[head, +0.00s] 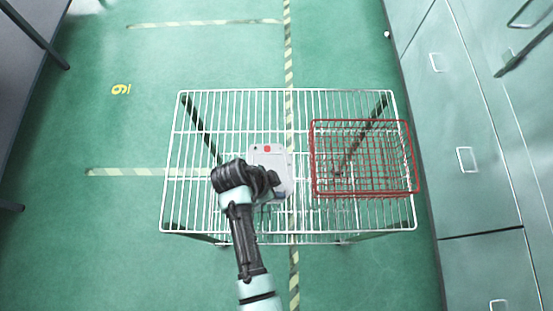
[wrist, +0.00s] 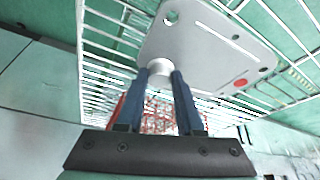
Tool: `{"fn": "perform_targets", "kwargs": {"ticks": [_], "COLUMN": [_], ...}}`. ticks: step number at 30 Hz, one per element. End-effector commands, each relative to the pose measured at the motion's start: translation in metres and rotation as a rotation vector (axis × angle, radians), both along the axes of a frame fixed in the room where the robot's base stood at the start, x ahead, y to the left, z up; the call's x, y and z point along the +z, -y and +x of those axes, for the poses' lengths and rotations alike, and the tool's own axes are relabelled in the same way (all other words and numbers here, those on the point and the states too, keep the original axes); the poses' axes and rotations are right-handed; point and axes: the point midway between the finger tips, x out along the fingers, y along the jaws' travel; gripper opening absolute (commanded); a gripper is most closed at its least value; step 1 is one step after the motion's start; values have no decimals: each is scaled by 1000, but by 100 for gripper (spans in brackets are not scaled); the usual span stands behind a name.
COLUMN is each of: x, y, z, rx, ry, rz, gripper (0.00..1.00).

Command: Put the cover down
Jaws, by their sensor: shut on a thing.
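The cover (head: 268,157) is a pale grey plate with rounded corners, a red dot and a hole. In the head view it is over the middle of the white wire rack (head: 205,92). In the wrist view the cover (wrist: 205,45) fills the upper middle, with a round pale boss (wrist: 160,68) on its face. My gripper (wrist: 161,75) has its two dark fingers shut on this boss. In the head view my arm hides the cover's lower left part. I cannot tell whether the cover touches the rack's wires or hangs above them.
A red wire basket (head: 312,160) stands on the right part of the rack and looks empty. The rack's left part is clear. Grey-green cabinets (head: 465,110) with handles line the right side. The green floor (head: 110,230) has striped tape and is open at left.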

Motion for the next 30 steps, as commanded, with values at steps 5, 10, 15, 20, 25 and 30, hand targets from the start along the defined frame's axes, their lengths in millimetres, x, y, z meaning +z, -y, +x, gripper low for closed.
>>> {"fn": "perform_targets", "kwargs": {"ticks": [5, 10, 15, 20, 25, 30], "x": [-1, -3, -4, -3, -2, 10], "y": [0, 0, 0, 0, 0, -4], "z": [1, 1, 0, 0, 0, -1], "rx": [0, 0, -1, -1, -1, 2], "ry": [5, 5, 1, 1, 1, 4], "rz": [0, 1, 0, 0, 0, 0], "gripper": [0, 0, 61, 66, 66, 66]}}
